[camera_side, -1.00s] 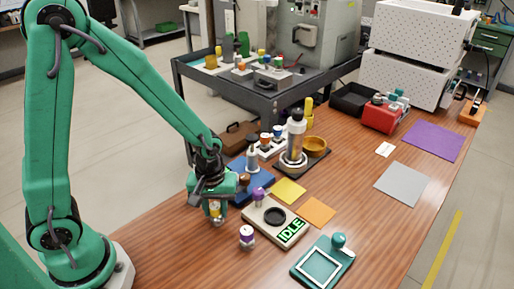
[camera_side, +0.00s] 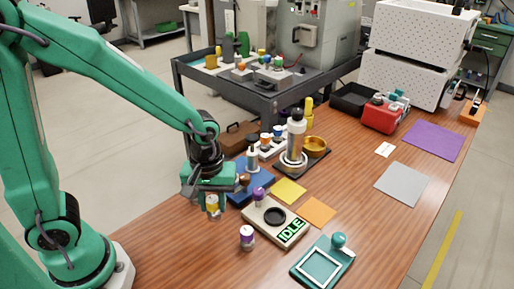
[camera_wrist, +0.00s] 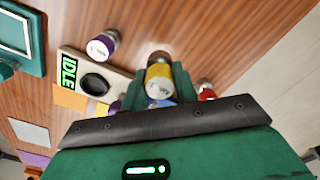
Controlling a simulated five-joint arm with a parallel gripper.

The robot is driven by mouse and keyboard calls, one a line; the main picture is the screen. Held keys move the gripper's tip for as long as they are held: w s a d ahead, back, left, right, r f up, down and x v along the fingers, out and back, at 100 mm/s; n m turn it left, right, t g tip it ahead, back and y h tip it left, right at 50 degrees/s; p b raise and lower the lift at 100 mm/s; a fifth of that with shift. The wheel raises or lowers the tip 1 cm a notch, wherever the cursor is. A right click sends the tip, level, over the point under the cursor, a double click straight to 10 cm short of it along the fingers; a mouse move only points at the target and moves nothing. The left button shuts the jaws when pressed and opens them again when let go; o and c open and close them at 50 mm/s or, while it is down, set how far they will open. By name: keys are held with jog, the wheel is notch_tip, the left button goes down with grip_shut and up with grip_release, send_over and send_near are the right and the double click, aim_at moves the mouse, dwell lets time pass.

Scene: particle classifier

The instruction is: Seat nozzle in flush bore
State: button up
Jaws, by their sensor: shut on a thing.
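My gripper (camera_side: 212,203) is shut on a small yellow-banded piece with a metallic end and holds it above the wooden table. The yellow-banded piece (camera_wrist: 159,84) shows between the fingers in the wrist view, with small lettering on its band. A beige unit (camera_side: 262,211) with a black round recess (camera_side: 275,216) and a green IDLE display (camera_side: 292,231) lies to the right of my gripper; the recess also shows in the wrist view (camera_wrist: 94,84). I cannot tell which part is the nozzle or the flush bore.
A purple-banded vial (camera_side: 247,237) stands in front of the beige unit. A teal framed stand (camera_side: 320,265) is at the front right. A tall cylinder (camera_side: 296,135) on a dark base stands behind. Yellow (camera_side: 288,191) and orange (camera_side: 318,211) squares lie flat.

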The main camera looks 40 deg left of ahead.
jog(key=s+d+r, duration=0.5)
jog(key=d, duration=0.1)
jog(key=shift+s, duration=0.2)
jog(key=shift+d, duration=0.1)
dwell(0.5)
jog(key=w+a+r, duration=0.1)
jog(key=w+a, duration=0.1)
jog(key=w, duration=0.4)
jog(key=w+a+r, duration=0.1)
jog(key=w+a, duration=0.2)
jog(key=w, duration=0.4)
jog(key=shift+w+a+r+n, duration=0.2)
jog(key=shift+a+n, duration=0.1)
jog(key=shift+a, duration=0.05)
jog(key=shift+a, duration=0.1)
jog(key=w+a+f, duration=0.2)
jog(key=a, duration=0.1)
jog(key=w+a+f, duration=0.1)
jog(key=a+f, duration=0.1)
jog(key=a, duration=0.1)
jog(key=w+a+f, duration=0.2)
jog(key=a+f, duration=0.1)
jog(key=a, duration=0.1)
jog(key=shift+w, duration=0.35)
jog(key=shift+f, duration=2)
